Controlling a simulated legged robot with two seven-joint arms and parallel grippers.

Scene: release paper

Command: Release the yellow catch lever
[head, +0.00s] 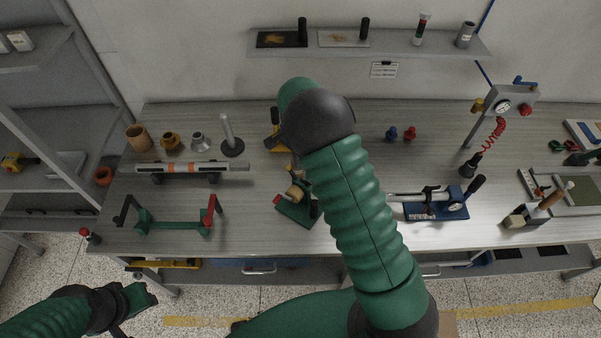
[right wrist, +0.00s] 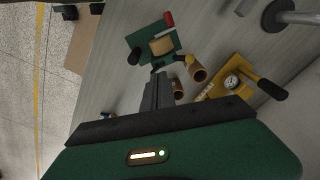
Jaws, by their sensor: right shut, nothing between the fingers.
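A small yellow lever-like part (right wrist: 188,59) shows in the right wrist view, beside a green fixture (right wrist: 140,48) with a tan block and a red-tipped handle. This fixture (head: 296,212) stands at the middle front of the bench in the head view, partly behind my right arm. My right gripper (right wrist: 159,74) is shut and empty, its tips close to the fixture's edge; I cannot tell whether they touch it. In the head view my forearm hides most of this gripper. My left gripper (head: 140,300) is off the bench at lower left; its jaw opening is unclear.
A yellow-based gauge device (right wrist: 232,84) with a black handle stands beside the fixture. Brown cylinders (right wrist: 197,72) lie between them. A green holder (head: 172,223) is at left and a blue gauge device (head: 432,207) at right.

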